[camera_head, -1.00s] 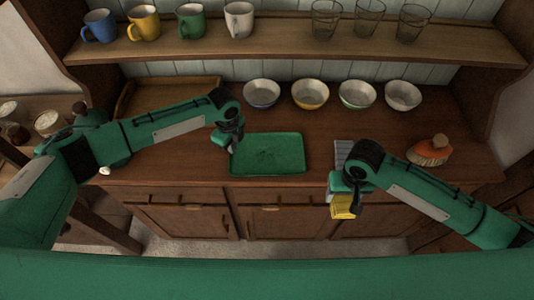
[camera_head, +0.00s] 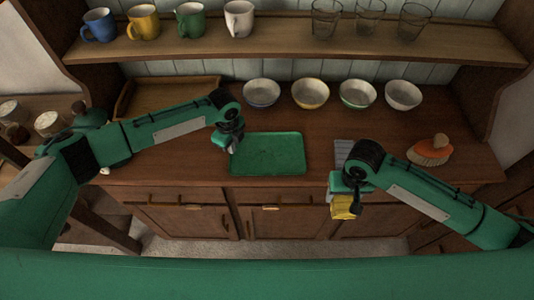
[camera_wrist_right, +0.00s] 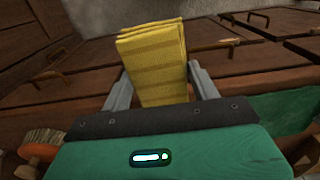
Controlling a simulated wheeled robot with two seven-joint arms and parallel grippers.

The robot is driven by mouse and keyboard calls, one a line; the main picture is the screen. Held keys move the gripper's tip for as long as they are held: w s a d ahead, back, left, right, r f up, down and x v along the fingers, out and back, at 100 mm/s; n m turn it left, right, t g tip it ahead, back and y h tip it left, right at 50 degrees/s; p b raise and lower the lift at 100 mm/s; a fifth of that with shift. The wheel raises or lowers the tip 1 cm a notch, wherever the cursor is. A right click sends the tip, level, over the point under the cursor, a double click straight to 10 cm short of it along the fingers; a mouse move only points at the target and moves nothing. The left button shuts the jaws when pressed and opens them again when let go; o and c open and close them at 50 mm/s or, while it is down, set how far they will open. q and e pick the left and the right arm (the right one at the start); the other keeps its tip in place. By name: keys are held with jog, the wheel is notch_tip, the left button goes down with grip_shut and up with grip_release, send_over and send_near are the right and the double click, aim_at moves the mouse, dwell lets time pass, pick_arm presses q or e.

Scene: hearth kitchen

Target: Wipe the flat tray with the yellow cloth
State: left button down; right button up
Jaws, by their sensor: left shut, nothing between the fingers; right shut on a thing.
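The flat green tray (camera_head: 268,155) lies on the wooden counter in the middle of the head view. Its bare surface shows faint darker marks in places. My left gripper (camera_head: 232,146) is shut and empty at the tray's left edge; I cannot tell whether it touches the tray. My right gripper (camera_head: 343,200) is shut on the yellow cloth (camera_head: 343,208), held in front of the counter's front edge, right of the tray. In the right wrist view the folded yellow cloth (camera_wrist_right: 155,62) stands up between the two fingers (camera_wrist_right: 160,88).
A grey ribbed thing (camera_head: 344,152) lies right of the tray, partly hidden by my right arm. A brush with an orange top (camera_head: 430,150) is farther right. Several bowls (camera_head: 310,93) stand behind the tray. A wooden tray (camera_head: 165,97) is at the back left.

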pick_arm(q)
jog(key=shift+f, duration=0.35)
pick_arm(e)
jog(key=shift+f, duration=0.15)
pick_arm(q)
jog(key=shift+r, duration=0.2)
notch_tip(320, 180, up, 6)
jog(key=p, duration=0.5)
jog(key=shift+p, duration=0.3)
pick_arm(e)
notch_tip(320, 180, up, 6)
jog(key=shift+f, duration=0.1)
pick_arm(q)
jog(key=shift+f, duration=0.1)
